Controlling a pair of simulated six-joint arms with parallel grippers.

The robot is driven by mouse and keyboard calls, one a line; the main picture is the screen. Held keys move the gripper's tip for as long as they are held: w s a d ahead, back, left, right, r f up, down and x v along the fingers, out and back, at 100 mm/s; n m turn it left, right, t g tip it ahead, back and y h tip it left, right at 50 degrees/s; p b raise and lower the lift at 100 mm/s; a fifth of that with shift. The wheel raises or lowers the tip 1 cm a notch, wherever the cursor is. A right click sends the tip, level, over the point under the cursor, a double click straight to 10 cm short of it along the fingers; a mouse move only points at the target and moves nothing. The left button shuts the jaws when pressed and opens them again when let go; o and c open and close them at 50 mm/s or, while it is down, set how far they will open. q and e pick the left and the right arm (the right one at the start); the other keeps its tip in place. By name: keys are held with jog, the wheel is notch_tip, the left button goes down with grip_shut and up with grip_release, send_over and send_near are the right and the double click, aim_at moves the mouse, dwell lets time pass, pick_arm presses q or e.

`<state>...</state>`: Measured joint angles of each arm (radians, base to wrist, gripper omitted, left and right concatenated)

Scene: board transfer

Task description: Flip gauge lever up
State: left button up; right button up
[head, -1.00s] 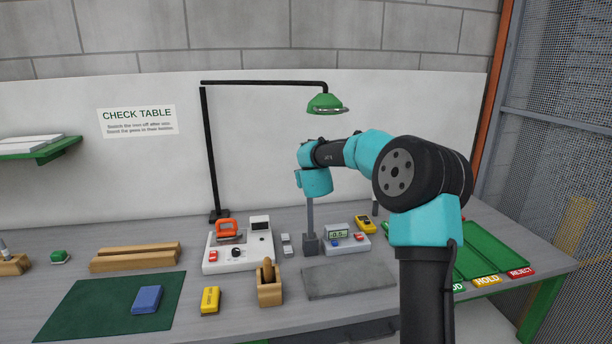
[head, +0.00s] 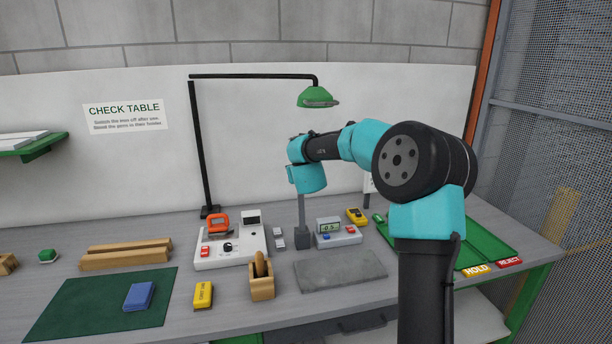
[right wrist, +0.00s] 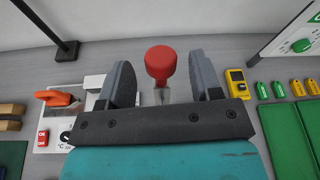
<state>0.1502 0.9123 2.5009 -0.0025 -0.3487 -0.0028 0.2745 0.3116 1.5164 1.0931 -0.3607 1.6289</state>
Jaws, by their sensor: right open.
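The gauge (head: 345,237) is a small pale box on the bench with a lit display, a blue button and a red button. My right gripper (head: 303,238) points down at the gauge's left side in the head view. In the right wrist view a red knob (right wrist: 161,62) on a pale stem, apparently the gauge lever, stands between the two fingers of my right gripper (right wrist: 162,85). The fingers are open, with a gap on each side of the knob. The gauge body is hidden there. In the head view I cannot make out the lever. My left gripper is out of view.
A white station (head: 240,255) with an orange handle stands left of the gripper, near a wooden holder (head: 262,290). A yellow meter (head: 356,216) lies behind the gauge. A bare grey slab (head: 340,275) lies in front. Green trays (head: 490,232) are at right; a lamp (head: 318,96) hangs above.

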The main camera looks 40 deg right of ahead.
jog(key=v, duration=1.4)
jog(key=shift+s+a, duration=0.2)
jog(key=shift+s, duration=0.1)
jog(key=shift+f, duration=0.1)
